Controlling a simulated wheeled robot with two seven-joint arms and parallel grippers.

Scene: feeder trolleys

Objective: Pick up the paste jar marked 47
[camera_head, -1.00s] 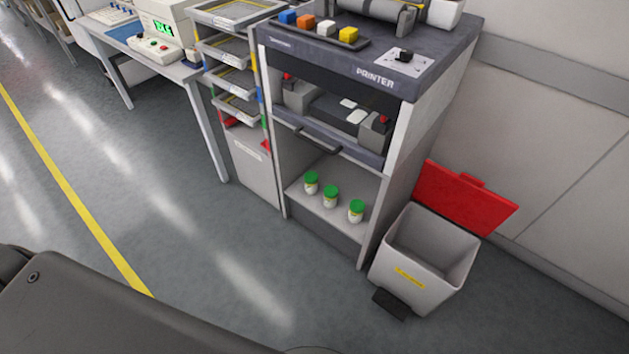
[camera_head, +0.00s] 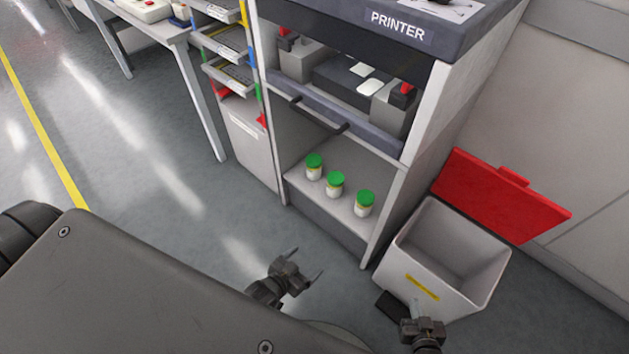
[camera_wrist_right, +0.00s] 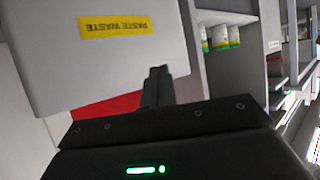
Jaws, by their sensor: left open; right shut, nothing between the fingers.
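Three white jars with green lids stand upright in a row on the low open shelf (camera_head: 305,186) of the printer cabinet: a left jar (camera_head: 314,172), a middle jar (camera_head: 335,190) and a right jar (camera_head: 364,209). Their markings are too small to read, so I cannot tell which is 47. My left gripper (camera_head: 307,268) is open and empty, below and in front of the shelf in the head view. My right gripper (camera_head: 421,318) is shut and empty by the waste bin; in the wrist view its fingers (camera_wrist_right: 157,86) point at the bin, with jars (camera_wrist_right: 221,38) beyond.
The paste waste bin (camera_head: 408,262) stands open right of the cabinet, its red lid (camera_head: 500,195) raised. The printer (camera_head: 360,70) is above the shelf, with a handle bar (camera_head: 318,115) between. A tray rack (camera_head: 232,72) stands left.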

